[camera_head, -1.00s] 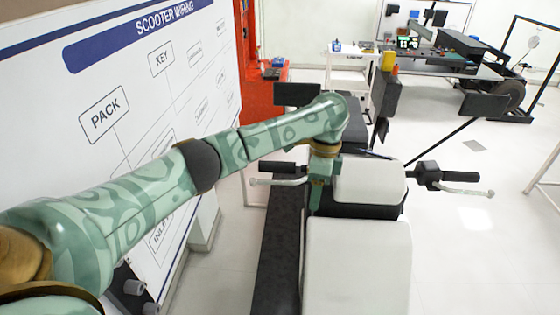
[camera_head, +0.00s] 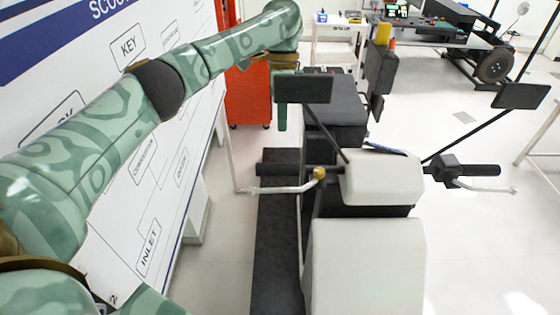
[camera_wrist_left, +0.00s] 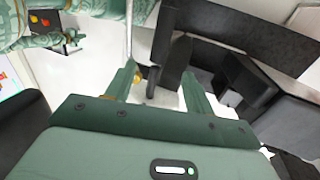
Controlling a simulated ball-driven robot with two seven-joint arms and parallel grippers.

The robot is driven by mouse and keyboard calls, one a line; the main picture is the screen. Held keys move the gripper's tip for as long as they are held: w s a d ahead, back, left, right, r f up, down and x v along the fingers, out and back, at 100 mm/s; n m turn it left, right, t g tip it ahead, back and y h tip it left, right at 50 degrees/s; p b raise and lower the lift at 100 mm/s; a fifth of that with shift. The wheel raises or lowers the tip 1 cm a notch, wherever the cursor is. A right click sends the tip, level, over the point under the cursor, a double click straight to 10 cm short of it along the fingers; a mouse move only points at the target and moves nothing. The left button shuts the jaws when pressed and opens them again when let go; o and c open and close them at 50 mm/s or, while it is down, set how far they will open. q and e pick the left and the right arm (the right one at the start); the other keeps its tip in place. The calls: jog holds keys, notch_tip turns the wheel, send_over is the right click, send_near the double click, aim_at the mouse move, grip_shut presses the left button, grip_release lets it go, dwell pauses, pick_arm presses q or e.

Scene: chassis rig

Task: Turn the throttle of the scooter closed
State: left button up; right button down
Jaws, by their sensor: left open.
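The scooter faces me, with a white front panel (camera_head: 365,265) and a white handlebar cover (camera_head: 380,178). A black handlebar grip (camera_head: 280,170) sticks out to the left, with a pale lever (camera_head: 285,188) in front of it and a brass-coloured knob (camera_head: 319,174) at the lever's inner end. A second black grip (camera_head: 480,170) is on the right. My left gripper (camera_head: 282,122) points down, above the left grip in the picture and apart from it, partly behind the left mirror. In the left wrist view its fingers (camera_wrist_left: 163,88) are spread with nothing clamped; dark scooter parts show beyond them.
The left mirror (camera_head: 304,89) stands close to my left gripper, and the right mirror (camera_head: 520,96) is farther off. A wiring board (camera_head: 180,150) runs along the left. A red cabinet (camera_head: 248,97) stands behind. Clear floor lies right of the scooter.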

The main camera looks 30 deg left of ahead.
pick_arm(q)
send_near(281, 164)
jog(key=f, duration=0.2)
jog(key=b+x, duration=0.1)
jog(key=x, duration=0.5)
jog(key=shift+s+d+f+b, duration=0.1)
jog(key=shift+s+f+b, duration=0.1)
jog(key=shift+f+b, duration=0.15)
jog(key=shift+s+d+f, duration=0.1)
jog(key=shift+s+f, duration=0.1)
jog(key=shift+f, duration=0.4)
pick_arm(e)
jog(key=shift+w+a+f, duration=0.1)
jog(key=shift+a+f, duration=0.15)
jog(key=shift+f, duration=0.35)
jog(key=shift+w+a+f, duration=0.1)
jog(key=shift+a+f, duration=0.15)
jog(key=shift+f, duration=0.3)
pick_arm(q)
jog(key=c, duration=1)
jog(key=shift+o, duration=0.2)
pick_arm(e)
jog(key=shift+s+d+r, duration=0.15)
jog(key=shift+d, duration=0.2)
